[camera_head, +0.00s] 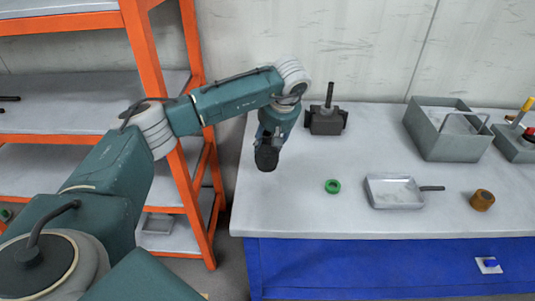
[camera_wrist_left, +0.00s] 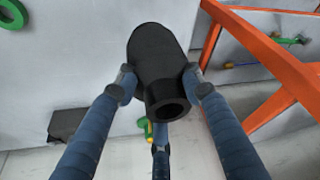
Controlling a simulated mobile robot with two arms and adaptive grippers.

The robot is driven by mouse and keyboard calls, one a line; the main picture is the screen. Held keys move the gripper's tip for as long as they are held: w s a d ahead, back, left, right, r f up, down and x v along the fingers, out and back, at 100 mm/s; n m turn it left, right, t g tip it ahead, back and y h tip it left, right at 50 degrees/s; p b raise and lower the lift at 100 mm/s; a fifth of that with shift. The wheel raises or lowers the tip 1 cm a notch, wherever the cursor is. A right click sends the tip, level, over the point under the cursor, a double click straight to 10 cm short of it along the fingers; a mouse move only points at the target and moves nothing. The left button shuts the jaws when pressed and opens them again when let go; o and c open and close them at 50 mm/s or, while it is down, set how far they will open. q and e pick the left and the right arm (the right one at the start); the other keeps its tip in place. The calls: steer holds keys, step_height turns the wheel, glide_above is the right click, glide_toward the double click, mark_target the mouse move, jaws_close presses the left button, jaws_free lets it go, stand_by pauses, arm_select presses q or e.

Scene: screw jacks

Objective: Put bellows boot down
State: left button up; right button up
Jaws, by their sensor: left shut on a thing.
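The bellows boot (camera_head: 266,157) is a black, hollow, tapered sleeve. My left gripper (camera_head: 268,141) is shut on it and seems to hold it above the left end of the table (camera_head: 330,222). In the left wrist view, the fingers of my left gripper (camera_wrist_left: 160,88) press on the sides of the boot (camera_wrist_left: 158,52), and its narrow open end faces the camera. The gap between boot and tabletop is hard to judge. My right gripper is in neither view.
A dark block with an upright rod (camera_head: 325,121) stands just right of the boot. A green ring (camera_head: 332,186), a shallow pan (camera_head: 394,192), a brown cylinder (camera_head: 482,200) and a grey bin (camera_head: 446,135) are farther right. An orange-framed shelf (camera_head: 165,110) stands left. The table's front left is clear.

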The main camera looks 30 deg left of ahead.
arm_select(q)
step_height(320, 180, down, 5)
steer(key=shift+f+p, duration=0.2)
steer(key=shift+p, duration=0.35)
steer(key=shift+f, duration=0.1)
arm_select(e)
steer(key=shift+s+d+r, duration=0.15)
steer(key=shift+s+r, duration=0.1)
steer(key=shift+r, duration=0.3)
arm_select(q)
steer(key=o, duration=1.3)
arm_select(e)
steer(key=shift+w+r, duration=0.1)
